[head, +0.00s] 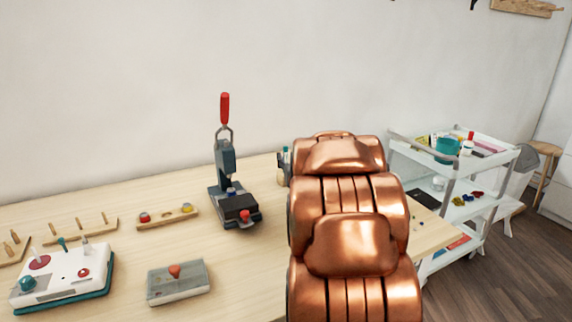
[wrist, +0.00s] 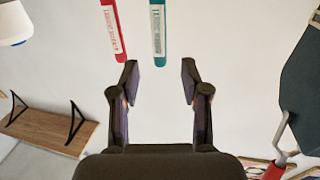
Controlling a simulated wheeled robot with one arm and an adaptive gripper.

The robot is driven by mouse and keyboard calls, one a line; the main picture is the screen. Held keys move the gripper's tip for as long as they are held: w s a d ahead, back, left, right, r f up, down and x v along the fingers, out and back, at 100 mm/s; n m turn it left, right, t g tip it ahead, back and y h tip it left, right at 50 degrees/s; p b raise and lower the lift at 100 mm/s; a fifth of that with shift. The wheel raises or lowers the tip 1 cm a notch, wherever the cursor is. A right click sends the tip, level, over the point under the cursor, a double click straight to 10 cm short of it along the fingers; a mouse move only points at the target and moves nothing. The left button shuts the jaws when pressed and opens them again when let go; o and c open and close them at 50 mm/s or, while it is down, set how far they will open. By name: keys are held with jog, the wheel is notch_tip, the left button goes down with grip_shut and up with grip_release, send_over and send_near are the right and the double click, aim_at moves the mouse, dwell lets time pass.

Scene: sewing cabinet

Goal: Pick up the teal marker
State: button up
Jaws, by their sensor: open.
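The teal marker (wrist: 158,30) shows at the top of the wrist view, with a white label along its body. Its near end lies just ahead of my gripper (wrist: 158,78), roughly in line with the gap between the fingertips. My gripper is open and nothing is between its fingers. A red marker (wrist: 113,28) with a white label is to the left of the teal one, with a gap between them. In the head view my copper-coloured arm hides my gripper and the teal marker cannot be made out.
A lever press (head: 226,165) with a red handle stands left of my arm; it also shows in the wrist view (wrist: 305,85). A grey block (head: 180,288) and a white control box (head: 62,275) are on the wooden table (head: 125,205). A white trolley (head: 480,222) stands right.

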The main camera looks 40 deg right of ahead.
aim_at(286, 152)
jog(key=shift+x, duration=2.8)
grip_shut()
